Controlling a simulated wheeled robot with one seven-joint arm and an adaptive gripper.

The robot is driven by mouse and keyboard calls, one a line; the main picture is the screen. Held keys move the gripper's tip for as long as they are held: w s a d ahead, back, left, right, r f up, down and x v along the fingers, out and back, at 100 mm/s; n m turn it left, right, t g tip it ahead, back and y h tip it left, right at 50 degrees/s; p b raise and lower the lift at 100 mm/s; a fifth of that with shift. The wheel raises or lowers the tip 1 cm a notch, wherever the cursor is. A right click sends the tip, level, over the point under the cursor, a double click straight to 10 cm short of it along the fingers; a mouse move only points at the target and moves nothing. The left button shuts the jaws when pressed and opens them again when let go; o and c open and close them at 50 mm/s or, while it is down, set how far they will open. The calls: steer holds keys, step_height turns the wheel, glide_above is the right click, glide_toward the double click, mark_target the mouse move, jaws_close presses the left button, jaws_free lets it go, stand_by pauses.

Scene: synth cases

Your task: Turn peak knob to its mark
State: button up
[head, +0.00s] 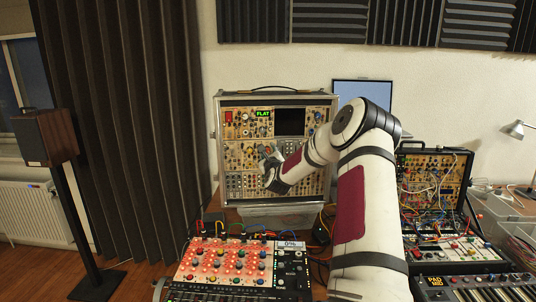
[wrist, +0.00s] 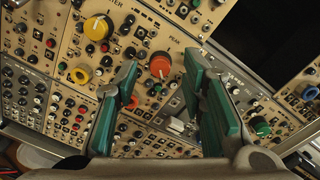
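The peak knob (wrist: 160,66) is a round orange-red knob on the tan panel, beside the printed word PEAK in the wrist view. My gripper (wrist: 161,73) is open. Its two teal-padded fingers stand apart on the left and right of the knob in the picture, with nothing between the pads. I cannot tell how far the fingertips are from the panel. Its mark is too small to make out. In the head view my gripper (head: 268,168) is in front of the lower half of the rack case (head: 218,135) and hides the knob.
Small knobs and jacks crowd around. A green FLAT readout (head: 263,113) sits beside a dark screen (head: 290,121). A red-lit mixer (head: 225,262) is below.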

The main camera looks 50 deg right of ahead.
steer(key=shift+w+d, duration=0.25)
steer(key=shift+w, duration=0.05)
jaws_close()
stand_by(0.3)
